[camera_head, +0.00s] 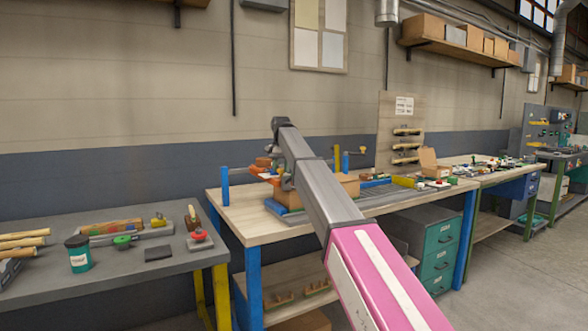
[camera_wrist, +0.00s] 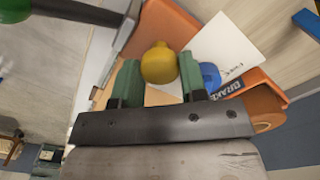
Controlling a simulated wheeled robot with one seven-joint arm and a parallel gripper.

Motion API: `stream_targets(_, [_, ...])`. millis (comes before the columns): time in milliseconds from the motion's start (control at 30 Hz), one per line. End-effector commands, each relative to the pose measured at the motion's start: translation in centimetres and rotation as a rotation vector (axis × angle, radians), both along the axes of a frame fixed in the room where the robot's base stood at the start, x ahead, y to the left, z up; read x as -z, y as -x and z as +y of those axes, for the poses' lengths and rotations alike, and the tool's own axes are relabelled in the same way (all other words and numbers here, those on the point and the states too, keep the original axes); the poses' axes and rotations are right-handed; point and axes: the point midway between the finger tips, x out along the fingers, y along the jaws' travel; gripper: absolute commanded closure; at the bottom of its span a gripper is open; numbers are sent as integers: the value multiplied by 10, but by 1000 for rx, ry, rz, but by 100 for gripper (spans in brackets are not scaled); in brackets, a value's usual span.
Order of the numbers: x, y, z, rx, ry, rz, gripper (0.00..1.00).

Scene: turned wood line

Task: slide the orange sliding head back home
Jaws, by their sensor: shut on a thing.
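In the wrist view my gripper (camera_wrist: 159,72) has its two green-grey fingers on either side of a round yellow knob (camera_wrist: 158,61) and is shut on it. Orange parts, which look like the sliding head (camera_wrist: 165,22), lie behind and to the right of the fingers. A blue knob (camera_wrist: 210,76) and a label reading "BRAKE" (camera_wrist: 231,82) sit just right of the fingers, by a white card (camera_wrist: 225,48). In the head view orange (camera_head: 259,173) shows at the end of my arm, above the wooden bench. My arm hides much of the head and its track.
The wooden bench (camera_head: 236,222) has blue posts and a cardboard box (camera_head: 347,184). A grey bench (camera_head: 130,268) at left holds a green jar (camera_head: 78,254) and tools. A teal drawer unit (camera_head: 437,250) stands below, right. Floor is clear at right.

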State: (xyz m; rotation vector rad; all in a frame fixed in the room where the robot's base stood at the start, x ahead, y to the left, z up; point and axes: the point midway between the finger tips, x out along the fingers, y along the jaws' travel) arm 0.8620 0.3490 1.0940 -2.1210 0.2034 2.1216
Motion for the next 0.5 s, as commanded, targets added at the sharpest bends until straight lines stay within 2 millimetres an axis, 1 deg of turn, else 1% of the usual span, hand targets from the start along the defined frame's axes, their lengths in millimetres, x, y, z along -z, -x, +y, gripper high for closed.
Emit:
stream_targets(33, [-1, 7, 11, -3, -1, -1, 100])
stream_targets(200, [-1, 25, 37, -2, -2, -1, 100])
stream_targets(333, [-1, 34, 51, -2, -1, -1, 100])
stream_targets(500, [-1, 40, 60, 0, -1, -1, 100])
